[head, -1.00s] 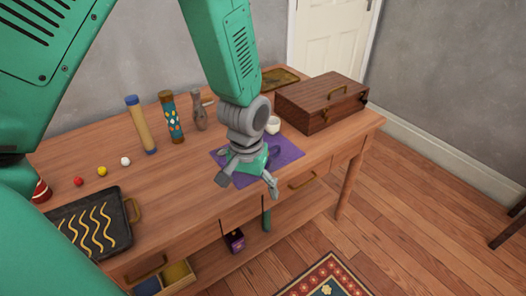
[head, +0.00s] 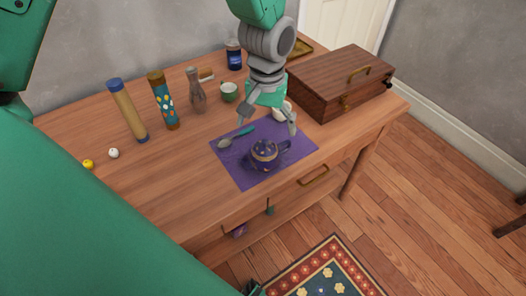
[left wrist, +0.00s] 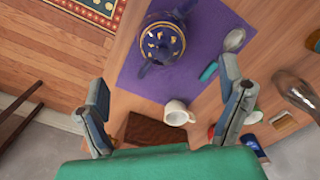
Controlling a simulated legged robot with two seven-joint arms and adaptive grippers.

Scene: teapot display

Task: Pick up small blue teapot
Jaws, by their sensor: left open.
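The small blue teapot (head: 264,153), dark blue with gold marks, stands upright on the purple mat (head: 240,174). In the left wrist view the teapot (left wrist: 162,43) shows from above, near the top edge, with its spout and handle partly visible. My left gripper (head: 267,126) is open and empty, pointing down. In the head view it is above and just behind the teapot, and its fingers appear apart from it. In the left wrist view my left gripper (left wrist: 162,75) has its fingers spread below the teapot's place in the picture. My right gripper is not in view.
A spoon (head: 226,142) with a teal handle lies on the mat. A wooden box (head: 338,88) stands at the right. The table's front left part is clear.

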